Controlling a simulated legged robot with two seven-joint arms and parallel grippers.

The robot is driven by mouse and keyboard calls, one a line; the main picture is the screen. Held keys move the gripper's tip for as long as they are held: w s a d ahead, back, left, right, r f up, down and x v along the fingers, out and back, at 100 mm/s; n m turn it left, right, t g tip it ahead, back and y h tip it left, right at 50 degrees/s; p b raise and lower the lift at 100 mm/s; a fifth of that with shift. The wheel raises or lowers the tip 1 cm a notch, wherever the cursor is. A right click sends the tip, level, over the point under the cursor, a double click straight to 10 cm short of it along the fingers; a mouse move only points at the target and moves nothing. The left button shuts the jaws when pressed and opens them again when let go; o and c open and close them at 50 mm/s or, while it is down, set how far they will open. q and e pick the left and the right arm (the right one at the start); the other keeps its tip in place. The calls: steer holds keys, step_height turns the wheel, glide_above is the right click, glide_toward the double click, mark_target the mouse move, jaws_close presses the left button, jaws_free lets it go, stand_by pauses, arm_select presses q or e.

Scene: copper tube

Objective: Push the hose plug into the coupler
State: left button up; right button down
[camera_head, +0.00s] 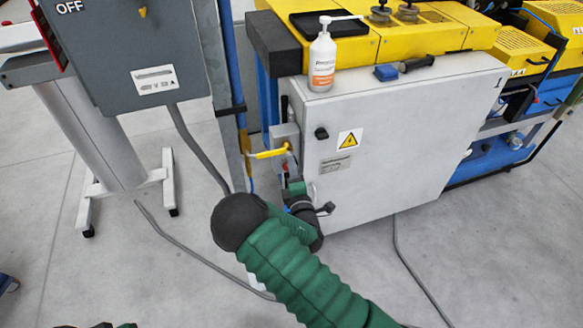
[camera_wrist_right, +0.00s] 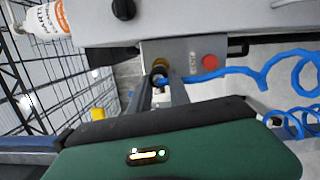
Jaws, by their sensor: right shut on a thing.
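My right gripper (camera_wrist_right: 164,90) shows in the wrist view, its two dark fingers shut on the hose plug (camera_wrist_right: 161,81). The plug is small and mostly hidden between the fingers. A blue coiled hose (camera_wrist_right: 212,75) runs from there to the right. The brass-coloured coupler (camera_wrist_right: 160,65) sits on a grey plate just beyond the fingertips. The plug is close to it; I cannot tell whether it is inside. In the head view my right gripper (camera_head: 296,193) is at the left side of the white cabinet, its fingertips largely hidden. My left gripper is out of view.
A yellow-handled valve (camera_head: 270,153) is just above the gripper.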

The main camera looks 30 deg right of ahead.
steer(key=shift+d, duration=0.2)
steer(key=shift+x, duration=0.75)
steer(key=c, duration=1.1)
jaws_free()
steer(key=shift+a, duration=0.15)
steer(key=shift+c, duration=0.2)
